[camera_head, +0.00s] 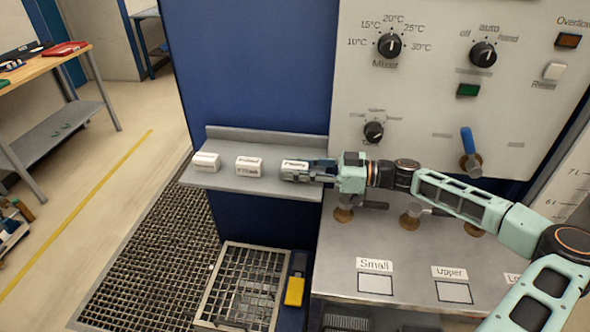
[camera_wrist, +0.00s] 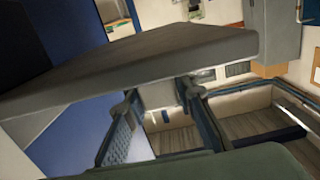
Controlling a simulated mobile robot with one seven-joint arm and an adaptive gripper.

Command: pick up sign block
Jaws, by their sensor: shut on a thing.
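Three white sign blocks with dark lettering stand in a row on a grey shelf (camera_head: 268,187) in the head view: a left block (camera_head: 206,161), a middle block (camera_head: 248,167) and a right block (camera_head: 292,166). The lettering is too small to read surely. My gripper (camera_head: 303,172) reaches in from the right and is shut on the right block, hiding part of it. In the wrist view, the two fingers of my gripper (camera_wrist: 160,98) have a pale block face between them, close to the grey shelf (camera_wrist: 130,70). I cannot tell whether the block touches the shelf.
A panel (camera_head: 430,100) with knobs and a blue-handled valve (camera_head: 470,150) rises behind my arm. Below are brass-coloured fittings (camera_head: 410,220) and a ledge (camera_head: 410,270) with labels. A floor grating (camera_head: 150,260) lies below the shelf. A workbench (camera_head: 50,65) stands far left.

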